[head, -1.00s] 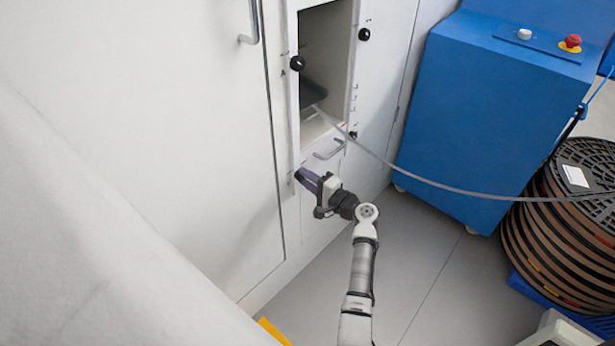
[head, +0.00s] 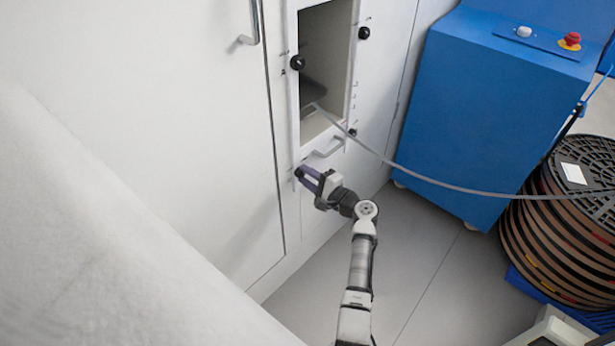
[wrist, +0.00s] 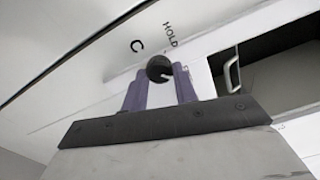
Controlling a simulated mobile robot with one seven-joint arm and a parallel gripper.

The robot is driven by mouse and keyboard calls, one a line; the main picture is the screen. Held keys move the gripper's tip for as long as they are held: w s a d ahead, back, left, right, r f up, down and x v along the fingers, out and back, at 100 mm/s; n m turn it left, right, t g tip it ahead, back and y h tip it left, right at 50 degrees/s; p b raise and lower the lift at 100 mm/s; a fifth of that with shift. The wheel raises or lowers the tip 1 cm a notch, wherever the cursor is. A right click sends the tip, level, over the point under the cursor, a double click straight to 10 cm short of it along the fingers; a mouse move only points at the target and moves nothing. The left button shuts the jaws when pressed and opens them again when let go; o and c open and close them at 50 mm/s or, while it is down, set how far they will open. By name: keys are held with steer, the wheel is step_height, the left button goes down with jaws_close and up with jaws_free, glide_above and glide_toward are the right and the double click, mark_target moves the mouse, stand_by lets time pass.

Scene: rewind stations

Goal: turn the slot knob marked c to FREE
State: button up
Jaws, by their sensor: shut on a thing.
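The slot knob marked c (wrist: 158,68) is a round black knob with a notch in its edge, on the white panel. The letter C is printed to its left and HOLD above right of it. No FREE mark shows in the wrist view. My gripper (wrist: 160,84) has its two purple fingers on either side of the knob and is shut on it.
Other black knobs sit at the upper left (head: 297,62), upper right (head: 364,34) and lower right (head: 352,134) of the bay. A bar handle (head: 328,148) is just above my gripper. A grey strip (head: 440,186) runs from the bay past a blue cabinet (head: 480,110) to stacked reels (head: 560,240).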

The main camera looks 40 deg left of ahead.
steer(key=o, duration=1)
steer(key=shift+c, duration=0.2)
steer(key=shift+d, duration=0.15)
steer(key=s+d+b, duration=0.1)
steer(key=d, duration=1.2)
steer(key=shift+d, duration=0.3)
